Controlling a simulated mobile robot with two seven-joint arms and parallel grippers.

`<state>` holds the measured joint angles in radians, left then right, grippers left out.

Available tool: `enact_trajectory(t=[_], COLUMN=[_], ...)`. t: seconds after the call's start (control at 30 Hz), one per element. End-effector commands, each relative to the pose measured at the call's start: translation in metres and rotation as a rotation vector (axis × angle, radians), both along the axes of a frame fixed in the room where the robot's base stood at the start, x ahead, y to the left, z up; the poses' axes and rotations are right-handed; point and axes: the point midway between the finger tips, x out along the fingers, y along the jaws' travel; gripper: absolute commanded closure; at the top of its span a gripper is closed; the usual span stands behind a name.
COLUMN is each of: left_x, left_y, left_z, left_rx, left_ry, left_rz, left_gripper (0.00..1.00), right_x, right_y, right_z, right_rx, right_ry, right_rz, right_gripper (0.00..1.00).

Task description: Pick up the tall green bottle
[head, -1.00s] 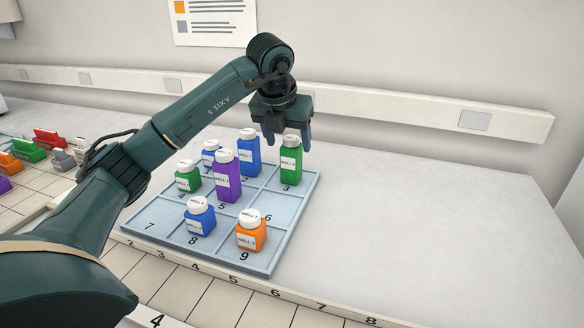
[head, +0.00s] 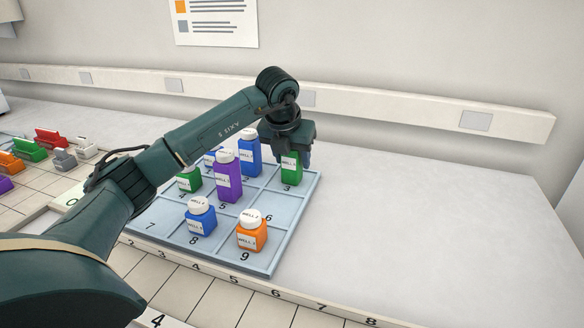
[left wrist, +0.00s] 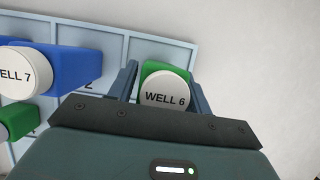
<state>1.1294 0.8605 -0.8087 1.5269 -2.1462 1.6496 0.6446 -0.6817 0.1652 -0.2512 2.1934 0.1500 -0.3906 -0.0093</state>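The tall green bottle (head: 291,168) stands upright in cell 3 of the tray, at its back right corner. My left gripper (head: 290,156) is over it, pointing down, and hides its cap in the head view. In the left wrist view the bottle (left wrist: 165,70) shows a white cap reading "WELL 6". It stands between the two spread fingers, one on each side, with narrow gaps visible beside the cap. The left gripper is open. My right gripper is in neither view.
The blue-grey tray (head: 170,237) also holds a tall blue bottle (head: 250,154), close left of the gripper, a purple bottle (head: 228,183), a short green one (head: 188,181), a short blue one (head: 202,220) and an orange one (head: 252,238). The counter right of the tray is clear.

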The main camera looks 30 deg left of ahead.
Motion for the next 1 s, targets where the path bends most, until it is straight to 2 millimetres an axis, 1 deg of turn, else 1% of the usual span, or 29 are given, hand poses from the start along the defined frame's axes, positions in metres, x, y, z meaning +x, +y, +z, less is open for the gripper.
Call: enact_trajectory(t=[0.03, 0.07, 0.4, 0.57, 0.67, 0.77, 1.0], left_x=[0.0, 0.0, 0.0, 0.0, 0.0, 0.001, 0.001], left_y=[0.0, 0.0, 0.0, 0.0, 0.0, 0.0, 0.0], left_z=[0.0, 0.0, 0.001, 0.001, 0.004, 0.016, 0.065], left_rx=[0.0, 0.0, 0.0, 0.0, -0.001, -0.001, -0.001], left_ry=[0.0, 0.0, -0.001, -0.001, -0.003, -0.005, -0.006], left_rz=[0.0, 0.0, 0.0, 0.0, 0.001, 0.001, 0.0], left_gripper=[0.55, 0.58, 0.85, 0.85, 0.85, 0.85, 0.85], right_x=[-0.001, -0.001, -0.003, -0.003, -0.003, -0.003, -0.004], right_y=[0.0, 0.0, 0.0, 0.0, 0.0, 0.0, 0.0], right_z=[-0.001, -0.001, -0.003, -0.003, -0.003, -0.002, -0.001], right_rx=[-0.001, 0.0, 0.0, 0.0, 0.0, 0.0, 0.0], right_ry=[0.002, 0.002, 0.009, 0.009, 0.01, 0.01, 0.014], right_rz=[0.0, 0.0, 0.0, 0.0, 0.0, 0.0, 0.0], right_gripper=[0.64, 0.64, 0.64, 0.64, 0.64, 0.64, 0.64])
